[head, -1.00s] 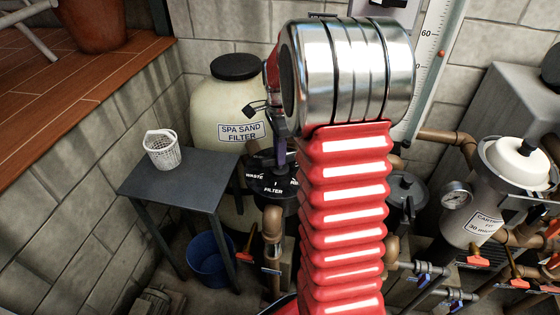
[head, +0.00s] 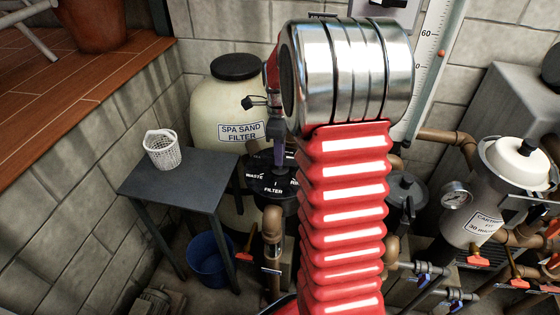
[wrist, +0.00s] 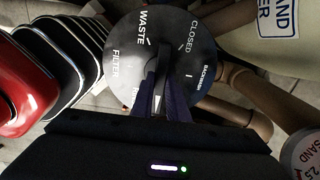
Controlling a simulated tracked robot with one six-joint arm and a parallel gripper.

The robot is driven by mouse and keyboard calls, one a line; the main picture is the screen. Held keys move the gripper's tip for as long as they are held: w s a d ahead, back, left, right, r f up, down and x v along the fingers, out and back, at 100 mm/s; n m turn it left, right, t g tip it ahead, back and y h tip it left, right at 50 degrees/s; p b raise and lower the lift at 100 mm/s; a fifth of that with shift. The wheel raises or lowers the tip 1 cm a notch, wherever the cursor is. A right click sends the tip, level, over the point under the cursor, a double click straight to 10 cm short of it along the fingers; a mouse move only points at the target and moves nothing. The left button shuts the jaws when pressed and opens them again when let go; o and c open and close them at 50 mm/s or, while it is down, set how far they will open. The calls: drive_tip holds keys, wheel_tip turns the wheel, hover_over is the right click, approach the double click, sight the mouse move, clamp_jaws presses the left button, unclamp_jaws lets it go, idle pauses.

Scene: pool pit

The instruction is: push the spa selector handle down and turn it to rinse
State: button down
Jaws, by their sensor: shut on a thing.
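WASTE, FILTER, CLOSED and BACKWASH are readable; another label at the lower edge is mostly hidden by a finger. The dark selector handle (wrist: 161,62) runs from the dial's middle toward my gripper (wrist: 158,108), which is shut on it with a purple-dark finger on each side. A small white mark shows between the fingers. I cannot tell how far down the handle is pushed.
The cream spa sand filter (head: 225,105) stands behind the dial. A grey table (head: 180,185) with a white basket (head: 162,150) is left of it, a blue bucket (head: 208,265) below. Brown pipes (head: 272,235) and a cartridge filter (head: 475,215) flank the dial.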

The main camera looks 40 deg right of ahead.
drive_tip(key=m, duration=0.6)
idle(0.3)
drive_tip(key=c, duration=1.6)
unclamp_jaws()
drive_tip(key=shift+r, duration=3.5)
